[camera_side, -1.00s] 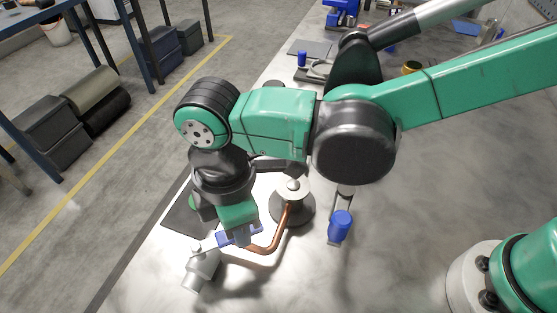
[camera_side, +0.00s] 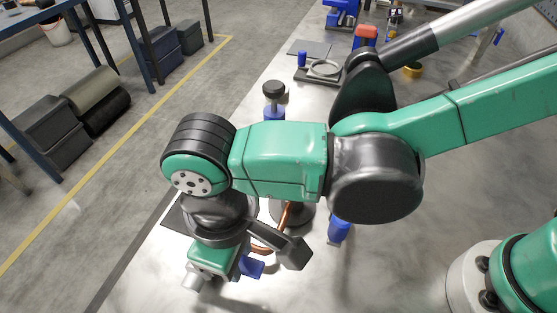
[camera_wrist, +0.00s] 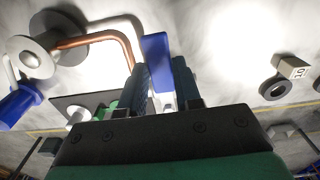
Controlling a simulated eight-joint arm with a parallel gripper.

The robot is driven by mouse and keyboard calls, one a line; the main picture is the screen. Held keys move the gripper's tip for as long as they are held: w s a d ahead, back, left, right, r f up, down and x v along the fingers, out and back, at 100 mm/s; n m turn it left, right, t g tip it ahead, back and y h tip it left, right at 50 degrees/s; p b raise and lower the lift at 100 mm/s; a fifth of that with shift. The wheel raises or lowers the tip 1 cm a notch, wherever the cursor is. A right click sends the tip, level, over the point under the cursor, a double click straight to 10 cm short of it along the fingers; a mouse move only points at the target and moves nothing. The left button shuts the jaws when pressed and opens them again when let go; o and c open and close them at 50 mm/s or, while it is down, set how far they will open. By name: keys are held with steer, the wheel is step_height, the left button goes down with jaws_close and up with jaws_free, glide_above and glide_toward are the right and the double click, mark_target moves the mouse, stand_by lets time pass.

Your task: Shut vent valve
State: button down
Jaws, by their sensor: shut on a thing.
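A blue lever handle (camera_wrist: 157,62) stands between the two dark fingers of my gripper (camera_wrist: 160,78) in the wrist view. My gripper is shut on this handle. In the side view a blue piece of the handle (camera_side: 251,267) shows just right of my green gripper body, whose fingertips are mostly hidden. A grey pipe end (camera_side: 190,281) shows below left of the gripper. A copper pipe (camera_side: 285,216) runs from a round grey flange (camera_side: 303,215) toward the valve; it also shows in the wrist view (camera_wrist: 88,41). The valve body is largely hidden by my wrist.
A second blue handle (camera_side: 339,229) stands right of the flange, and shows at the wrist view's left edge (camera_wrist: 17,106). A black-topped blue part (camera_side: 273,98) and a ring on a dark base (camera_side: 323,68) stand farther back.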

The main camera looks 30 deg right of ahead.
steer(key=shift+s+a, duration=0.1)
stand_by(0.5)
steer(key=c, duration=0.6)
jaws_free()
steer(key=shift+r, duration=2.85)
steer(key=w+d+r+m+t+y, duration=0.2)
steer(key=w+d+m, duration=0.35)
steer(key=d, duration=0.75)
steer(key=w+d+f+m+t+h, duration=0.1)
steer(key=d+t, duration=0.4)
steer(key=d, duration=1.2)
steer(key=m+h, duration=0.1)
steer(key=m, duration=0.1)
steer(key=shift+w+d+m, duration=0.15)
steer(key=shift+w+m, duration=0.15)
steer(key=shift+m, duration=0.05)
